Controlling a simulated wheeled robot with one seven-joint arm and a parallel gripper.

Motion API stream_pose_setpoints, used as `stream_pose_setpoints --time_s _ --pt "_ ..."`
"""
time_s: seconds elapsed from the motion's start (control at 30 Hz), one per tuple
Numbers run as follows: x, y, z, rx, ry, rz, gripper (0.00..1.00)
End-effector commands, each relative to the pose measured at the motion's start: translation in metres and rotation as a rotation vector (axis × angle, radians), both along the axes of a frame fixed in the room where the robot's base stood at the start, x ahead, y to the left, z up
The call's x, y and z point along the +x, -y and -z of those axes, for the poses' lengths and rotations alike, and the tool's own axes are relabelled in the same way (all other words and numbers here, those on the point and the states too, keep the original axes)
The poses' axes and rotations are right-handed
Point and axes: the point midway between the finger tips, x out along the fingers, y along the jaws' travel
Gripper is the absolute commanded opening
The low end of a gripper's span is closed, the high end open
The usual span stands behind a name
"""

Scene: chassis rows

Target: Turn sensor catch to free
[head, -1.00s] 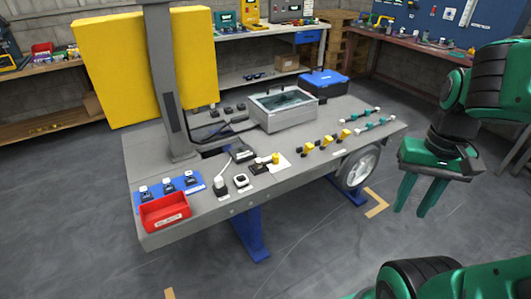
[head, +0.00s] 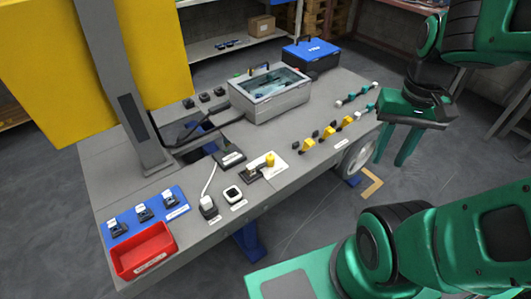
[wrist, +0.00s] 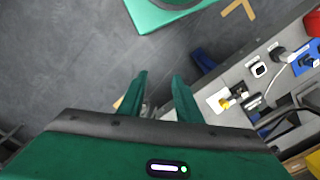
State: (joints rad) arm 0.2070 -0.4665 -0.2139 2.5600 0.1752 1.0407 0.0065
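My gripper (head: 391,160) hangs at the right of the head view, fingers apart and empty, past the bench's right end. In the wrist view its fingers (wrist: 159,77) also stand apart with only floor between them. A white plate (head: 279,172) near the bench's front edge carries an upright yellow knob (head: 270,160) and a black part (head: 251,174) beside it. This may be the sensor catch; the labels are too small to read. The yellow knob also shows in the wrist view (wrist: 228,104). Nothing touches my gripper.
The grey bench (head: 300,178) holds a red bin (head: 143,250), a blue mat (head: 150,213) with several plugs, a clear-lidded box (head: 272,95) and a row of yellow connectors (head: 329,132). A grey post (head: 125,95) and yellow panel (head: 45,75) stand at the left.

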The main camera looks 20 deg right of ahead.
Motion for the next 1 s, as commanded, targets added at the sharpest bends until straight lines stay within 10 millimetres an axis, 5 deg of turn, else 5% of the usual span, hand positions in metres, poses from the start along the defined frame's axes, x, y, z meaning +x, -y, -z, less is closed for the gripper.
stream_pose_setpoints --time_s 0.17,0.3,0.43,0.73,1.0 --pt "0.0 0.0 0.0 0.0 0.0 0.0 0.31" --pt "-0.009 0.0 -0.005 -0.002 0.011 0.001 0.45" --pt "0.008 0.002 -0.005 -0.02 0.005 0.026 0.45" --pt "0.112 -0.012 0.015 -0.092 -0.004 0.155 0.45" --pt "0.21 -0.062 0.064 -0.1 0.013 0.278 0.45"
